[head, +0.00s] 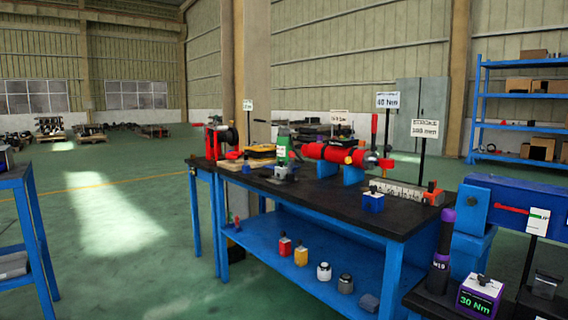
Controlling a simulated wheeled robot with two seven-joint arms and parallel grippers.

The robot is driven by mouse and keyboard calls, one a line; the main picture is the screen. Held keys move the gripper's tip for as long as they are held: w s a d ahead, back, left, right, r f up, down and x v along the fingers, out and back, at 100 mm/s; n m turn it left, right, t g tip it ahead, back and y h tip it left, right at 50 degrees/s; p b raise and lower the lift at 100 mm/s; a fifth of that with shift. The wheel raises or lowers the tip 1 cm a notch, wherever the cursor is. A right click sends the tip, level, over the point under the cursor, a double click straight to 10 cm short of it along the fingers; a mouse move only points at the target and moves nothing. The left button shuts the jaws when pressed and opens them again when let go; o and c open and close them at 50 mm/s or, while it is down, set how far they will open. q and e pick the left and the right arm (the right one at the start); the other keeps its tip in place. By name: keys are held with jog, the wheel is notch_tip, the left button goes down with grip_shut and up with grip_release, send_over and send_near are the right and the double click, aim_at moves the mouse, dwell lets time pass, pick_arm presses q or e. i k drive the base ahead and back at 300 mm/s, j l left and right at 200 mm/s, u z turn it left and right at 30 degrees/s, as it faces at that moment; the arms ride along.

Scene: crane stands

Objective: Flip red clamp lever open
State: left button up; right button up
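A red-handled upright lever (374,124) rises at the right end of a red cylinder (335,153) on the blue workbench (395,221). I cannot tell for certain whether it is the clamp lever. A smaller red piece (386,163) sticks out to the right just below it. A red device with a black wheel (222,141) stands at the bench's far left end. Neither of my grippers is in view.
The workbench's lower shelf (300,275) holds several small containers. A nearer blue bench at right carries a purple-and-black cylinder (441,250) and a "30 Nm" box (480,296). A blue table (22,180) stands at left. The green floor (130,240) between is clear.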

aim_at(291, 154)
jog(key=i+j+z, duration=0.1)
jog(key=j, duration=0.3)
jog(key=i+j, duration=0.3)
jog(key=i+j+z, duration=0.1)
jog(key=i+j, duration=0.2)
jog(key=i+j+z, duration=0.1)
jog(key=i+j, duration=0.15)
jog(key=j, duration=0.25)
jog(key=i+j, duration=0.25)
jog(key=j, duration=0.15)
jog(key=i+j+z, duration=0.1)
jog(key=i+j, duration=0.45)
jog(key=j, duration=0.25)
jog(key=i+j+z, duration=0.15)
jog(key=j, duration=0.25)
jog(key=i, duration=0.1)
